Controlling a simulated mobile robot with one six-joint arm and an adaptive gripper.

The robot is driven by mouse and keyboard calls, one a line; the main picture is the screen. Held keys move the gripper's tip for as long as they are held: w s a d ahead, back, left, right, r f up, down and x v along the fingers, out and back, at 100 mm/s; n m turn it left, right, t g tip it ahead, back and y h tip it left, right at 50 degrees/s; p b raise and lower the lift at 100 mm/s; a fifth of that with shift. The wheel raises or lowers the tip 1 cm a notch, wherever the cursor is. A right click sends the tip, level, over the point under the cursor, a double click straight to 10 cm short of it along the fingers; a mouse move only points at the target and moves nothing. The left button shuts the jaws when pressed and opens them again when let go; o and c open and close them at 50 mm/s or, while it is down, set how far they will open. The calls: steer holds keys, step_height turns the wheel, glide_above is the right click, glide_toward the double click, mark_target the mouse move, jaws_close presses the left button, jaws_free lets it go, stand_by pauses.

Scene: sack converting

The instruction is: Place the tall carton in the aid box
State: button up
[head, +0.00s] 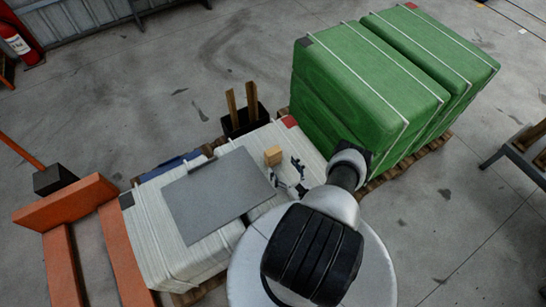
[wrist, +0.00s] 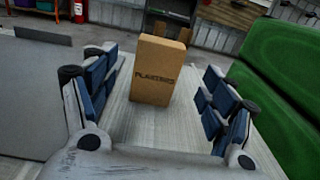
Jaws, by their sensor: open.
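The tall carton (wrist: 160,72) is a brown cardboard box with dark lettering. It stands upright on the pale wrapped stack, ahead of my gripper. In the head view the carton (head: 273,156) is small and stands just right of a grey sheet. My gripper (wrist: 160,90) is open, with one blue-padded finger on each side of the carton's line and nothing held. In the head view my gripper (head: 288,178) is close to the carton, partly hidden by my arm. I cannot make out a box that is clearly the aid box in either view.
A flat grey sheet (head: 215,195) lies on the white stack (head: 185,250). Tall green wrapped stacks (head: 370,85) rise to the right. A black bin (head: 245,122) with upright wooden pieces stands behind. An orange pallet truck (head: 65,205) is at left. Open floor lies beyond.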

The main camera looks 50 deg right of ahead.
mark_target(275, 157)
steer(key=x, duration=0.2)
steer(key=shift+w+d, duration=0.1)
steer(key=shift+w, duration=0.3)
steer(key=x, duration=0.1)
steer(key=b+x, duration=0.2)
steer(key=x, duration=0.1)
steer(key=shift+w+f, duration=0.1)
steer(key=shift+f, duration=0.2)
steer(key=shift+w+d+r, duration=0.1)
steer(key=shift+w+d, duration=0.05)
steer(key=shift+w, duration=0.35)
steer(key=shift+c, duration=0.6)
steer(key=c, duration=1.1)
steer(key=shift+c, duration=0.2)
